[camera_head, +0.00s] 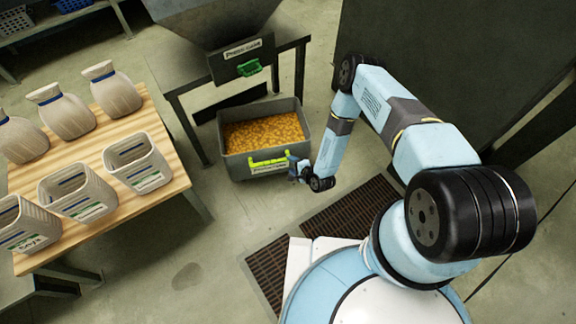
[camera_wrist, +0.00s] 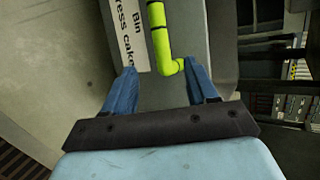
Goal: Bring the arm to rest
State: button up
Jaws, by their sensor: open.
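My arm reaches forward and down in the head view, and its gripper (camera_head: 297,168) is beside the front of a grey bin. In the wrist view my gripper (camera_wrist: 163,78) shows two blue fingers spread apart with nothing held between them. The bin (camera_head: 230,165) holds an orange-brown granular material (camera_head: 262,132). A yellow-green handle (camera_head: 265,162) is on the bin's front wall, above a white label. In the wrist view the handle (camera_wrist: 158,35) lies ahead of the fingers, with its lower end near the right finger. I cannot tell whether the finger touches it.
A wooden table (camera_head: 150,200) at left carries several sacks and baskets. Dark floor grates (camera_head: 350,215) lie in front of my base. A dark panel (camera_head: 440,60) stands at right.

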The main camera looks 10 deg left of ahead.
jog(key=shift+s+d+r, duration=0.2)
jog(key=shift+s, duration=0.1)
jog(key=shift+a, duration=0.1)
